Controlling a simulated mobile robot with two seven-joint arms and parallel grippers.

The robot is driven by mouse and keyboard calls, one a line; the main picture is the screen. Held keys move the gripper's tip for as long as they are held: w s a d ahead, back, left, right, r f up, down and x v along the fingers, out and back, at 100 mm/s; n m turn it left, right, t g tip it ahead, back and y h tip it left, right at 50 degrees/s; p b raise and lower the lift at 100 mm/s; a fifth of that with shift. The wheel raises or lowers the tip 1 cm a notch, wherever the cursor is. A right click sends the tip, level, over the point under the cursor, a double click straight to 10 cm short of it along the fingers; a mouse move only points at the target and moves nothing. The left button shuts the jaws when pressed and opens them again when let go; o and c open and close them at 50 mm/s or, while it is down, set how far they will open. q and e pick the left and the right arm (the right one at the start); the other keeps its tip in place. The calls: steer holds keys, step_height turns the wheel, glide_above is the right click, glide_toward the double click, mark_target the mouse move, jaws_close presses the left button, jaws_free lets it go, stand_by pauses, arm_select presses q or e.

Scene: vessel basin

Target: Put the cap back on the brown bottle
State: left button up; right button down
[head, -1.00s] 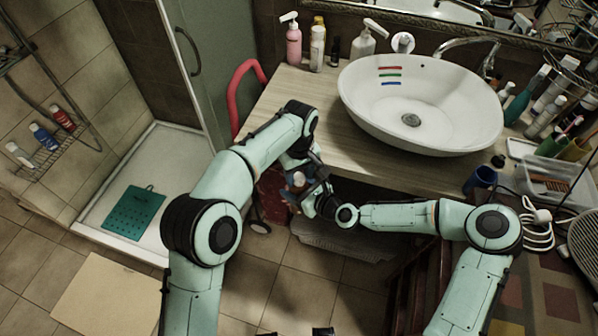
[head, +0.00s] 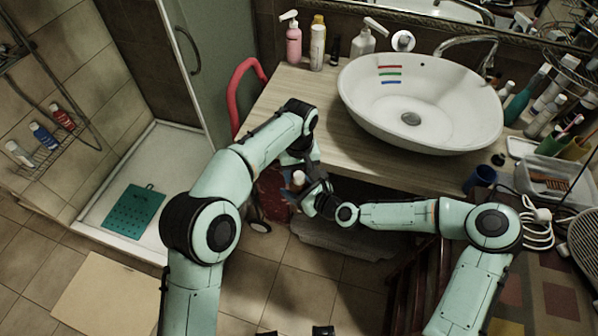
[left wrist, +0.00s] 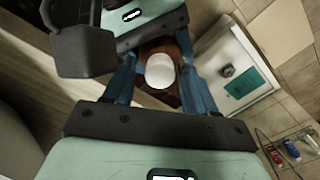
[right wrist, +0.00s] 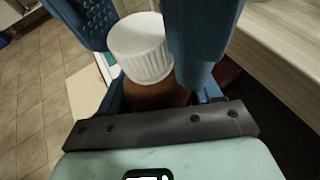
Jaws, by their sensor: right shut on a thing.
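The brown bottle (right wrist: 155,96) is upright in my right gripper (right wrist: 160,88), which is shut on its body. The ribbed white cap (right wrist: 140,46) sits at the top of the bottle, covering its neck; whether it is screwed tight cannot be seen. In the left wrist view the cap (left wrist: 160,71) shows end-on between the blue fingers of my left gripper (left wrist: 158,80). These fingers stand apart on either side of the cap, with small gaps. In the head view the cap (head: 299,178) is a small pale spot where both hands meet, and the bottle is mostly hidden.
Both hands are off the front edge of the wooden counter (head: 300,105), above the tiled floor. The white basin (head: 420,125) stands on the counter, with several bottles behind it. A red rail (head: 243,85) is at the counter's left end. A blue cup (head: 480,181) stands at right.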

arm_select(q)
steer(key=shift+r, duration=2.3)
steer(key=shift+c, duration=0.4)
steer(key=shift+a+r+n, duration=0.1)
steer(key=shift+r+n, duration=0.4)
steer(key=shift+n, duration=0.2)
steer(key=shift+r+n, duration=0.9)
steer(key=shift+r, duration=0.35)
steer(key=shift+f, duration=4.05)
